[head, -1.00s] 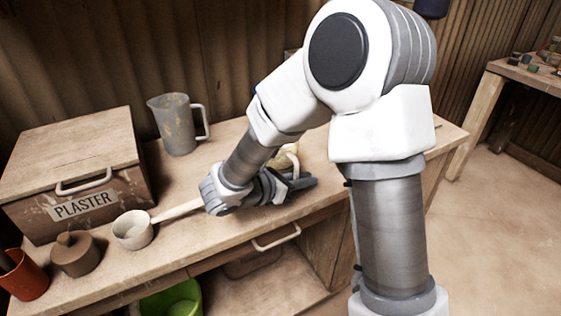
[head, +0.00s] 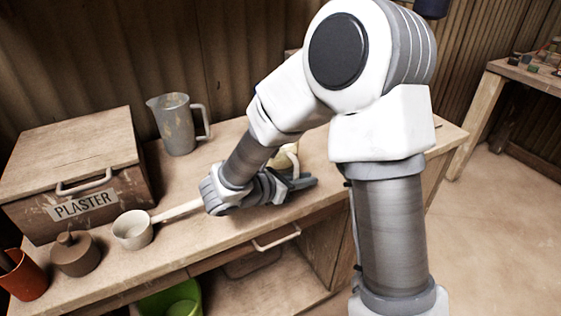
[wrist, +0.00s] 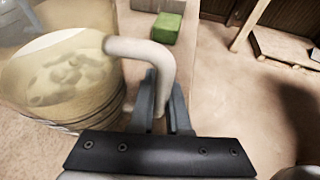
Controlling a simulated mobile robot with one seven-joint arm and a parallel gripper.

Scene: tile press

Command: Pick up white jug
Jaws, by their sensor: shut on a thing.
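The white jug (head: 284,158) is mostly hidden behind my arm in the head view; only a pale part of it shows above my gripper. In the wrist view the jug (wrist: 65,80) fills the left side, with a pale handle and lumpy yellowish contents or stains. My gripper (wrist: 162,92) has one finger on each side of the lower handle and is shut on it. In the head view my gripper (head: 302,182) is low over the bench, in front of the jug. Whether the jug's base touches the bench is hidden.
A grey stained jug (head: 178,125) stands at the back of the bench, left of my arm. A plaster box (head: 70,160), a long-handled ladle (head: 133,231), a brown lidded pot (head: 75,254) and an orange cup (head: 24,280) stand further left. The bench top to the right is clear.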

